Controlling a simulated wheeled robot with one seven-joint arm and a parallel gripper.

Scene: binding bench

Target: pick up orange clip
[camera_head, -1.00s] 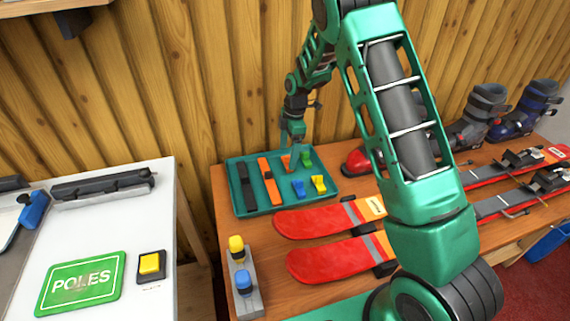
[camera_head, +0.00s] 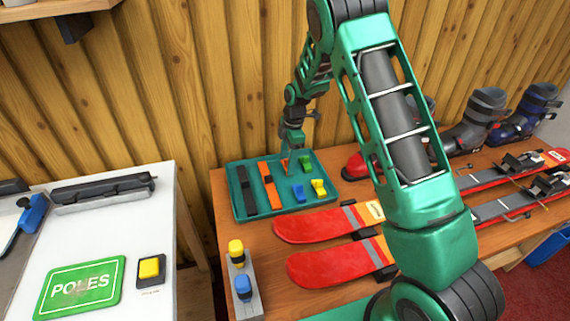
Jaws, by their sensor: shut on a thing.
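The orange clip (camera_head: 285,165) is a small orange piece at the back of the teal tray (camera_head: 239,214), in its middle. My gripper (camera_head: 287,157) points down over the tray and is shut on the orange clip. The fingertips are small in this view, and I cannot tell whether the clip is clear of the tray floor. A green clip (camera_head: 306,164) lies just to the right. A blue clip (camera_head: 299,193) and a yellow clip (camera_head: 319,187) lie in front of it in the tray.
A black strap (camera_head: 246,190) and an orange strap (camera_head: 270,186) lie left in the tray. Red skis (camera_head: 318,224) lie in front and to the right on the wooden bench. A grey block (camera_head: 246,295) with yellow and blue knobs stands front left. Boots (camera_head: 480,120) stand back right.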

